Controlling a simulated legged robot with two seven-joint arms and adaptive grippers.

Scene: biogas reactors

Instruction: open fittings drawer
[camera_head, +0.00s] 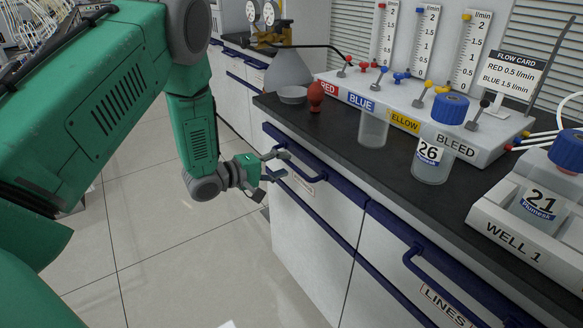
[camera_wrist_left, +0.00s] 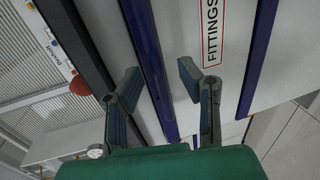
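The fittings drawer (camera_head: 331,202) is a white front with blue trim in the left part of the counter, and it looks shut. Its label reads FITTINGS in the wrist view (camera_wrist_left: 213,32). Its blue handle bar (camera_wrist_left: 152,70) runs along the front, above the label in the head view. My left gripper (camera_head: 279,164) is at the left end of this drawer front, close to the handle. In the wrist view its two fingers (camera_wrist_left: 159,82) are apart, with the blue bar showing between them. I cannot tell whether they touch it. My right gripper is not in view.
To the right is the LINES drawer (camera_head: 400,273) with a blue handle (camera_head: 432,284). Tiled floor (camera_head: 170,260) is clear to the left.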

